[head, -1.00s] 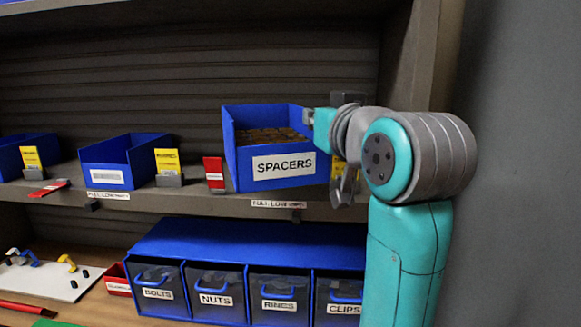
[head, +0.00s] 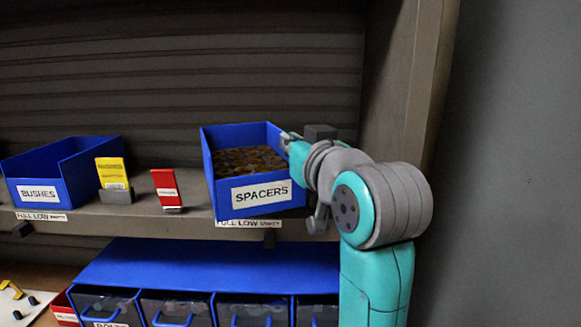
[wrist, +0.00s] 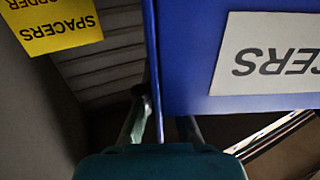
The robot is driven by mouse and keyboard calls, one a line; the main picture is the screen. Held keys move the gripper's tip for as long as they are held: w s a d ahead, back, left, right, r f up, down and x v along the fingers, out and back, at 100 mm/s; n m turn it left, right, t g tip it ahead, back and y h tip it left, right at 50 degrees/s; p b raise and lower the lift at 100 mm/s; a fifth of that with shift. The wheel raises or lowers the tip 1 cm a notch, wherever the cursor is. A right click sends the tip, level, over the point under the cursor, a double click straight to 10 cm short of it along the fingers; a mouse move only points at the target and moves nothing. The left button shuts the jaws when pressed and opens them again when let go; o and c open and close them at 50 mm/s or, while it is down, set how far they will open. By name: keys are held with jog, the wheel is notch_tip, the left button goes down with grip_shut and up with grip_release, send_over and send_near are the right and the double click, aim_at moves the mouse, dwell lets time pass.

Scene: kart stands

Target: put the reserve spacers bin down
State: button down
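The blue spacers bin (head: 212,175), labelled SPACERS and filled with brown pieces, is at the shelf's right part. Its lower front edge overlaps the shelf's front edge and the label strip; I cannot tell whether its base touches the shelf. It looks slightly tilted. My gripper (head: 290,140) is at the bin's right wall. In the wrist view the gripper fingers (wrist: 163,122) stand on both sides of the bin's blue wall (wrist: 185,85), shut on it. The fingertips are partly hidden. A yellow card (wrist: 55,22) reading SPACERS hangs upper left in the wrist view.
Left on the shelf (head: 140,222) stand a red card (head: 167,188), a yellow card (head: 112,173) and the BUSHES bin (head: 75,180). A narrow gap separates the red card from the spacers bin. Below is a blue drawer unit (head: 210,265). The rack's upright (head: 415,100) is on the right.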

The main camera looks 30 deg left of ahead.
jog(key=shift+f, duration=2.1)
jog(key=c, duration=1.3)
grip_release()
jog(key=v, duration=1.2)
